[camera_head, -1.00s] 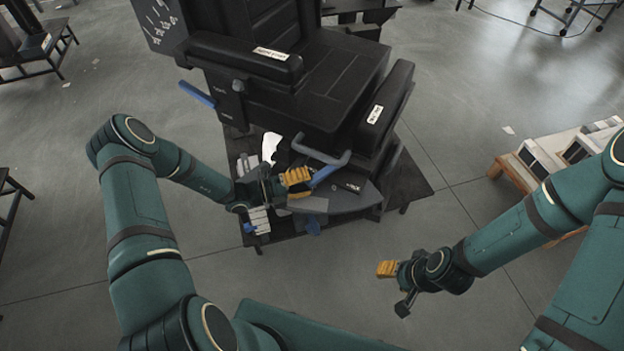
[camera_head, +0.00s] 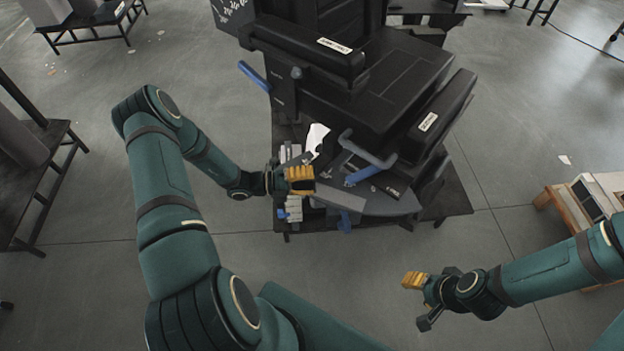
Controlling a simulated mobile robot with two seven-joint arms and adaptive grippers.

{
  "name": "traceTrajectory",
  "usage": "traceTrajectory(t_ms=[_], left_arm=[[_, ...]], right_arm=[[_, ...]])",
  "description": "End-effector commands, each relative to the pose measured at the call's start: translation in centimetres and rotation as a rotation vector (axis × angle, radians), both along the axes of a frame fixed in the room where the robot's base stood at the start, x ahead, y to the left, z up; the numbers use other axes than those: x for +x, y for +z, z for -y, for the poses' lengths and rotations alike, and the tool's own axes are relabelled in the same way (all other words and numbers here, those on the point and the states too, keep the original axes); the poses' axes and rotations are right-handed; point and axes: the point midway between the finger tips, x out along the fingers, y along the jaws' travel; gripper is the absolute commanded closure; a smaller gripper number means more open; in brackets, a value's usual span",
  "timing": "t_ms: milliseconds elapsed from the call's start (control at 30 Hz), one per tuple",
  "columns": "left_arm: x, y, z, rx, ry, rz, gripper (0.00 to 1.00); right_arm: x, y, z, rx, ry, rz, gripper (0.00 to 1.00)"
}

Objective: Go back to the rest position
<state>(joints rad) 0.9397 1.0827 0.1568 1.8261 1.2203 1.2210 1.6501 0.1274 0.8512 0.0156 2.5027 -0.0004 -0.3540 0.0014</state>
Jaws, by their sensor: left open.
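My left gripper (camera_head: 300,180), with yellow-orange fingers, is in front of the left side of a black chair-like unit (camera_head: 385,85). It is open, and I see nothing held in it. My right gripper (camera_head: 413,281), also yellow-fingered, is over bare floor at the lower right. Its fingers look close together, and I cannot tell whether they are apart. The unit has two padded armrests with white labels and a dark footplate (camera_head: 385,203) with blue handles.
The black base platform (camera_head: 455,196) lies under the unit. A wooden stand with pale boxes (camera_head: 550,200) is at the right edge. Dark benches (camera_head: 60,180) stand at the left. Grey floor (camera_head: 180,270) is open between them.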

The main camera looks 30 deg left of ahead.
Motion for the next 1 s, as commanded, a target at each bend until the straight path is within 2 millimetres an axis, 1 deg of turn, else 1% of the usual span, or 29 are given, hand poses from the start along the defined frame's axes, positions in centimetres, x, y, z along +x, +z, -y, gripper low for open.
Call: traceTrajectory(t_ms=[467, 567, 667, 700, 767, 800, 867, 900, 967, 1000], left_arm=[[0.0, 0.0, 0.0, 0.000, 0.000, 0.000, 0.54], [-0.2, -0.1, 0.7, 0.024, -0.024, 0.009, 0.54], [-1.3, -0.8, 3.4, 0.134, -0.130, 0.052, 0.54], [-2.2, -1.2, 5.1, 0.209, -0.202, 0.088, 0.54], [-3.9, -2.0, 7.6, 0.345, -0.341, 0.171, 0.54], [-5.4, -2.7, 9.2, 0.441, -0.451, 0.249, 0.54], [-7.7, -3.6, 11.1, 0.586, -0.627, 0.390, 0.54], [-9.1, -4.2, 12.1, 0.674, -0.745, 0.496, 0.54], [-11.0, -4.9, 12.9, 0.794, -0.919, 0.676, 0.54], [-12.0, -5.3, 13.3, 0.866, -1.035, 0.807, 0.54]], right_arm=[[0.0, 0.0, 0.0, 0.000, 0.000, 0.000, 0.50], [0.0, 0.0, 0.0, 0.000, 0.000, 0.000, 0.50], [0.0, 0.0, 0.0, 0.000, 0.000, 0.000, 0.50], [0.0, 0.0, 0.0, 0.000, 0.000, 0.000, 0.50], [0.0, 0.0, 0.0, 0.000, 0.000, 0.000, 0.50], [0.0, 0.0, 0.0, 0.000, 0.000, 0.000, 0.50], [0.0, 0.0, 0.0, 0.000, 0.000, 0.000, 0.50], [0.0, 0.0, 0.0, 0.000, 0.000, 0.000, 0.50], [0.0, 0.0, 0.0, 0.000, 0.000, 0.000, 0.50], [0.0, 0.0, 0.0, 0.000, 0.000, 0.000, 0.50]])
